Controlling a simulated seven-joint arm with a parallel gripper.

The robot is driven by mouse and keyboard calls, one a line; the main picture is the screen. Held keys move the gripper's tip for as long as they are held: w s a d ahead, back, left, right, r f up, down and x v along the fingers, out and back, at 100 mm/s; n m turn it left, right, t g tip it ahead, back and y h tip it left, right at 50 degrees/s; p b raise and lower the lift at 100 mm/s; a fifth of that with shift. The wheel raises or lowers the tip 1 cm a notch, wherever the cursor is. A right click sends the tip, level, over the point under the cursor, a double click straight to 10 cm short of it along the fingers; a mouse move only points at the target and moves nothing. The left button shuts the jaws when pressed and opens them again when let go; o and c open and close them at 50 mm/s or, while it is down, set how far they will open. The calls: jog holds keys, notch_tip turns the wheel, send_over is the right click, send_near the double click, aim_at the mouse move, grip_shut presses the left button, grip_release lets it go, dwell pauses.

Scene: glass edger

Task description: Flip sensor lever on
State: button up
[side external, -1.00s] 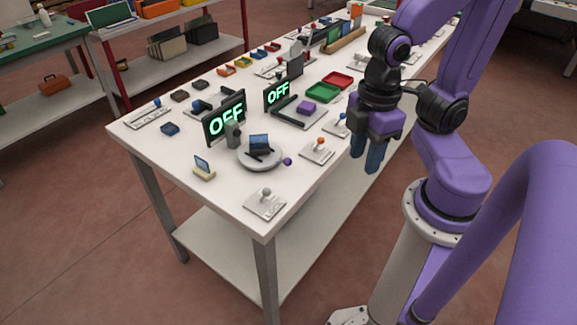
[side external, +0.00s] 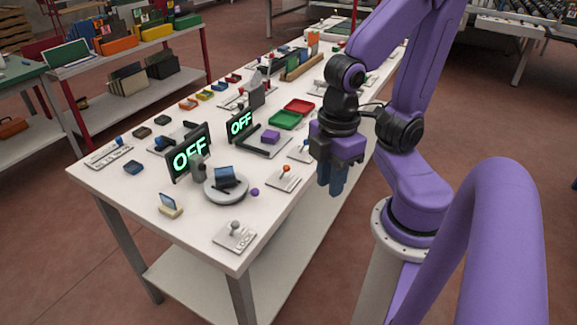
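Several small levers stand on pale plates on the white table (side external: 120,187). One has a grey knob (side external: 234,225) at the front corner, one an orange knob (side external: 286,169), and one a blue knob (side external: 305,144) close to my gripper. Another blue-knobbed lever (side external: 119,140) is at the left end. I cannot tell which is the sensor lever; the plate labels are too small to read surely. Two dark displays, the larger (side external: 189,153) and the smaller (side external: 241,125), show green OFF. My gripper (side external: 331,180) points down beside the table's right edge, apart from the levers, with nothing visible in it.
A round grey stand (side external: 227,189) holds a dark tilted panel. A purple ball (side external: 255,192) lies beside it. A green tray (side external: 286,120) and a red tray (side external: 299,106) lie farther back. A small block with a blue panel (side external: 170,206) stands near the front edge.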

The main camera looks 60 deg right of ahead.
jog(key=shift+w, duration=0.1)
grip_shut()
jog(key=shift+w+d+f+m+g+y, duration=1.4)
jog(key=shift+w+d+f+m+y, duration=0.7)
jog(key=shift+w+d+m, duration=4.35)
jog(key=s+d+f+m+t+y, duration=0.1)
jog(key=s+d+f+m+t, duration=0.3)
jog(key=s+d+m+t, duration=0.3)
jog(key=shift+s+d+f+m+t+y, duration=0.15)
jog(key=shift+s+d+m+t+y, duration=0.25)
jog(key=shift+d+t, duration=1.6)
jog(key=shift+w+d+g, duration=0.15)
jog(key=shift+d+g, duration=0.25)
